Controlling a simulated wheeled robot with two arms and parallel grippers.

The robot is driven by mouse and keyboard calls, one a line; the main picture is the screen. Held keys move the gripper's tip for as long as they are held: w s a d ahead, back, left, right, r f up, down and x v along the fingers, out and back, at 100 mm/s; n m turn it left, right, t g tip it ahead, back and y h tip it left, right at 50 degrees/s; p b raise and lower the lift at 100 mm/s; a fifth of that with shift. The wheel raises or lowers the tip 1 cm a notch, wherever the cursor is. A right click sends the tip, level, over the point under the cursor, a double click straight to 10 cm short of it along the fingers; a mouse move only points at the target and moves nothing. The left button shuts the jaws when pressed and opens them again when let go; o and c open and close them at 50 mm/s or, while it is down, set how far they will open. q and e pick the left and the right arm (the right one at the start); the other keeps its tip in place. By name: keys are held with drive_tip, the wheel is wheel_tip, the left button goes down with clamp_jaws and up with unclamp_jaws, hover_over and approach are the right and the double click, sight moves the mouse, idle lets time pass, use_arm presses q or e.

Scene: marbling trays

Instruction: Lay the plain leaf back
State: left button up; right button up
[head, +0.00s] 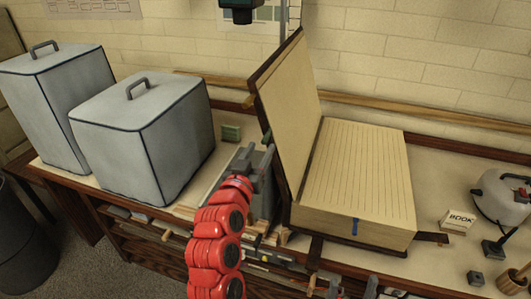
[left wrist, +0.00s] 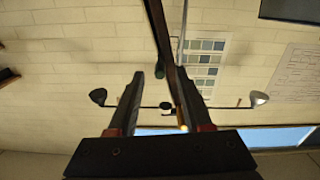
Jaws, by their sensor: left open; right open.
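A large open book lies on the bench in the head view. Its plain cream leaf (head: 288,105) stands steeply raised on the left, against the dark-edged cover (head: 268,75). The ruled page block (head: 360,170) lies flat to the right. My left gripper (head: 255,155) is open, just left of the raised cover's lower part. In the left wrist view, a dark brown edge (left wrist: 164,38) shows beyond and between the open fingers (left wrist: 160,90); I cannot tell whether they touch it. My right gripper (head: 350,288) is open at the bottom edge of the head view, in front of the bench.
Two grey covered boxes (head: 150,140) (head: 55,100) with handles stand at the left. A small green block (head: 231,132) sits behind my left gripper. A card reading BOOK (head: 459,220) and a grey rounded device (head: 503,195) stand at the right.

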sight(266, 136)
use_arm(q)
drive_tip(key=x, duration=0.1)
drive_tip(key=p+x, duration=0.1)
drive_tip(key=x, duration=0.1)
drive_tip(key=shift+w+d+r, duration=0.1)
drive_tip(key=shift+w+r, duration=0.2)
drive_tip(key=shift+r, duration=0.1)
drive_tip(key=shift+w+d+f, duration=0.2)
drive_tip(key=shift+w+f, duration=0.05)
drive_tip(key=shift+w, duration=0.4)
drive_tip(key=shift+c, duration=0.2)
clamp_jaws()
idle(0.5)
